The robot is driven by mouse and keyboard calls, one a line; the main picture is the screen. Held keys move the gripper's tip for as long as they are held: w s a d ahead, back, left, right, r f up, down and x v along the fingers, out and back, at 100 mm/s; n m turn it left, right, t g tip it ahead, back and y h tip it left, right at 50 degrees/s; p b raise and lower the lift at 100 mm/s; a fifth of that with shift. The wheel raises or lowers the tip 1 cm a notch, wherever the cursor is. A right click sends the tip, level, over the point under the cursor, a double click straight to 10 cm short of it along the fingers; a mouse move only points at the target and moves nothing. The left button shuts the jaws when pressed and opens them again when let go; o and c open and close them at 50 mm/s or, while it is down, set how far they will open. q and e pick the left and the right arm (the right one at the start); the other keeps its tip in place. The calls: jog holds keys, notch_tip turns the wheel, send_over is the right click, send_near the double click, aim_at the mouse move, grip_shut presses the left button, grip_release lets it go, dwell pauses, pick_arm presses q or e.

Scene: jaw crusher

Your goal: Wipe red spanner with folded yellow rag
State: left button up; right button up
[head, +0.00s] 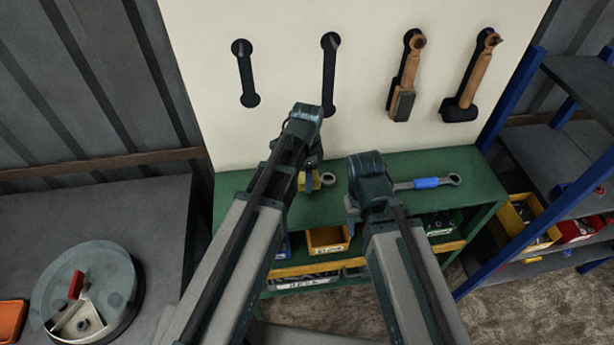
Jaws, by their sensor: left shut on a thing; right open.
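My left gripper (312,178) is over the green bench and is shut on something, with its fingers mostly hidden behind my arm. A small patch of yellow (306,184), probably the folded yellow rag, shows at its fingers. A grey ring end (328,179) of a spanner shows just right of it. The rest of that spanner is hidden, so I cannot tell its colour or whether the rag touches it. My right gripper (352,207) is open over the bench, its fingers partly hidden by my arm. No red spanner handle shows.
A spanner with a blue handle (427,183) lies on the green bench (480,180), right of my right gripper. Bins stand on the shelf below. Tools hang on the white board (280,90). A blue-framed rack (520,110) stands right; a grey table (150,215) stands left.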

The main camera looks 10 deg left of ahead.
pick_arm(q)
jog(key=shift+r+p, duration=2.75)
jog(key=shift+r, duration=0.2)
notch_tip(320, 180, up, 3)
jog(key=p, duration=0.3)
jog(key=shift+f, duration=0.1)
